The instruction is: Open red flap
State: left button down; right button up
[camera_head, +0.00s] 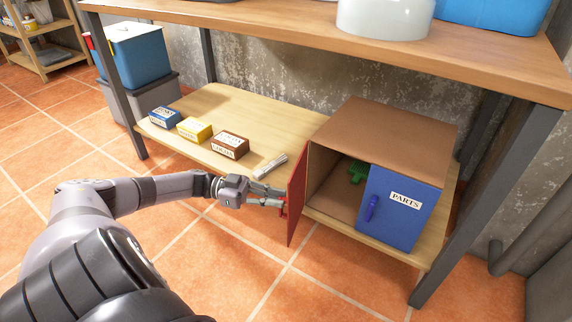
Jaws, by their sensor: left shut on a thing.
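A brown box (385,125) stands on the lower shelf at the right. Its red flap (297,193) on the left side is swung outward, so that half of the box front is open. A blue flap (398,220) with a PARTS label and a blue handle covers the right half and is shut. A green object (357,172) shows inside, partly hidden by the blue flap. My left gripper (281,204) reaches in from the left and is shut on the red handle (284,209) of the red flap. My right gripper is not in view.
The wooden lower shelf (255,110) carries small blue, yellow and brown boxes and a grey object (270,166) near the red flap. The workbench top (330,32) overhangs the box. A dark table leg (487,205) stands at the right. The tiled floor in front is clear.

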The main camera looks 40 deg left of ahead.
pick_arm(q)
jog(key=a, duration=0.3)
jog(key=shift+w+a+r+b, duration=0.1)
jog(key=shift+r+b, duration=0.05)
jog(key=shift+b, duration=0.25)
jog(key=shift+w+r, duration=0.1)
jog(key=c, duration=1.6)
grip_release()
jog(key=shift+w, duration=0.1)
jog(key=shift+c, duration=0.2)
jog(key=shift+f, duration=0.2)
jog(key=v, duration=1.1)
jog(key=shift+s+a, duration=0.25)
jog(key=shift+s, duration=0.1)
